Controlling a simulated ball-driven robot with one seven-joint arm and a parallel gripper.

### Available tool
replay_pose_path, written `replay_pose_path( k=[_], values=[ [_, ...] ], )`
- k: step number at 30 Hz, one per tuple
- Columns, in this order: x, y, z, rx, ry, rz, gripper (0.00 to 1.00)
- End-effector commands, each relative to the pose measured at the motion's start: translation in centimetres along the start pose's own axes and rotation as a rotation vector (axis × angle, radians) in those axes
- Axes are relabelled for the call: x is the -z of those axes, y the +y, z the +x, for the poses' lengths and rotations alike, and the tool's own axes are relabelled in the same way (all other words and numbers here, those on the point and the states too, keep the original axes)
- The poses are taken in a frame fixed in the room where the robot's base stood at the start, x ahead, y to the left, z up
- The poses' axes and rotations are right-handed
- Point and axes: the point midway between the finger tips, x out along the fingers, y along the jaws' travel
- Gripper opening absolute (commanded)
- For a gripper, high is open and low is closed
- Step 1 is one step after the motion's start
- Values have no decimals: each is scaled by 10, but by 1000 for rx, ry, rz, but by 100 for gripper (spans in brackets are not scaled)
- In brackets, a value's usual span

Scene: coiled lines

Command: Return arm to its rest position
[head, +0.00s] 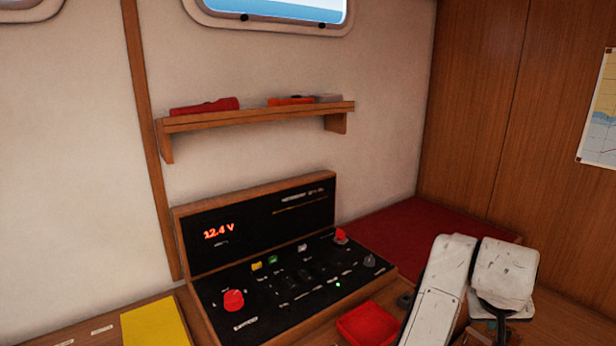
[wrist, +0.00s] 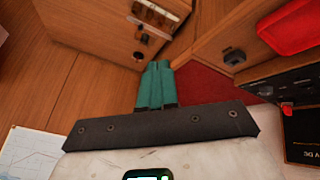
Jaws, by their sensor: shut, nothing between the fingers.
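My gripper (wrist: 157,66) shows in the wrist view as two teal fingers side by side, closed together with nothing between them. Its tips are over a dark red surface and wooden panels. In the head view my white arm (head: 440,290) is folded at the lower right, in front of the wooden bench, and hides most of the gripper.
A control panel (head: 290,290) with a 12.4 V display, knobs and switches stands on the bench. A red tray (head: 368,323) lies between it and my arm. A yellow book (head: 155,322) is at lower left.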

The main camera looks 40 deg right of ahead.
Motion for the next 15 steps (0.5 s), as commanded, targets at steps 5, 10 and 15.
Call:
replay_pose_path(
  k=[5, 10, 15],
  values=[
    [1, -24, 5, -4, 113, -168, 0],
    [-25, -65, 17, 55, 155, -346, 0],
    [-86, -109, 34, 159, 121, -529, 0]
  ],
)
